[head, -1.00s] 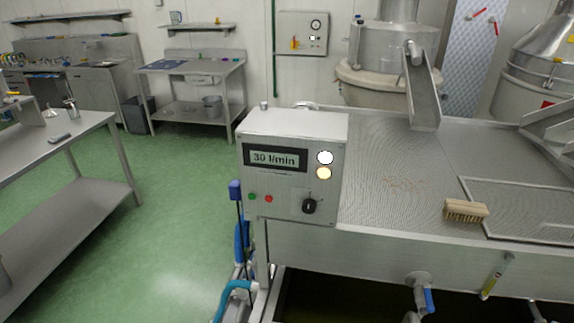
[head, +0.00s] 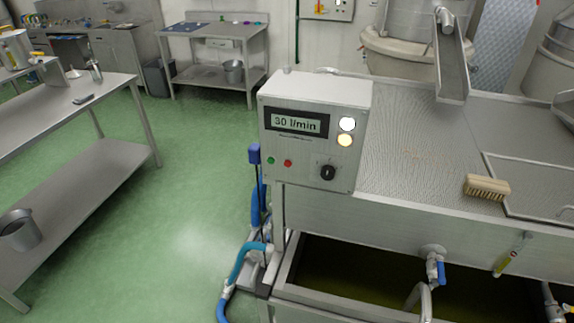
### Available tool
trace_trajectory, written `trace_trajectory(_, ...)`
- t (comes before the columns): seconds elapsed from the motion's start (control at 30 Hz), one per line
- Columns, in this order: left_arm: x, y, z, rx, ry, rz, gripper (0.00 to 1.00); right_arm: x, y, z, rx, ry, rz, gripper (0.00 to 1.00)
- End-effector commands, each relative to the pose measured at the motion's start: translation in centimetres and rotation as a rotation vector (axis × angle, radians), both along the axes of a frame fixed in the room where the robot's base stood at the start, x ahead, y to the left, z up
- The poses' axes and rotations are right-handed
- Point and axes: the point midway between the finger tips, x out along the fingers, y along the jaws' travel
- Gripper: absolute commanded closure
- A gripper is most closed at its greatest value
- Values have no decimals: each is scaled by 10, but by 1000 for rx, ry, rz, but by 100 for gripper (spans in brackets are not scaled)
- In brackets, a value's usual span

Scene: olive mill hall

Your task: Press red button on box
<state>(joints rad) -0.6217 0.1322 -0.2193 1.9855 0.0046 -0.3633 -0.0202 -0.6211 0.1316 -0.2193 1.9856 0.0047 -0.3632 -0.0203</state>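A grey metal control box (head: 308,157) stands at the left end of the steel machine in the head view. Its small red button (head: 288,163) sits low on the front face, just right of a small green button (head: 271,160). A display (head: 297,122) above them reads 30 l/min. Neither gripper shows in the head view.
A wooden brush (head: 487,187) lies on the machine's perforated steel top (head: 405,140). Blue hoses (head: 236,268) hang below the box. A steel table (head: 75,106) stands left; green floor between is clear.

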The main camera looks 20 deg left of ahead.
Motion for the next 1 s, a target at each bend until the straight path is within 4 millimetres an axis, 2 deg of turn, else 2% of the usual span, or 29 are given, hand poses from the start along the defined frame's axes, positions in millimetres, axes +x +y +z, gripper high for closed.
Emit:
trace_trajectory(0.03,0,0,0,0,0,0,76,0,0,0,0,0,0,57)
trace_trajectory(0.13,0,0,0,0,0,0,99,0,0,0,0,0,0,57)
trace_trajectory(0.17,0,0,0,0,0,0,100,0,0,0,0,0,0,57)
trace_trajectory(1.0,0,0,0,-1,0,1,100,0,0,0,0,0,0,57)
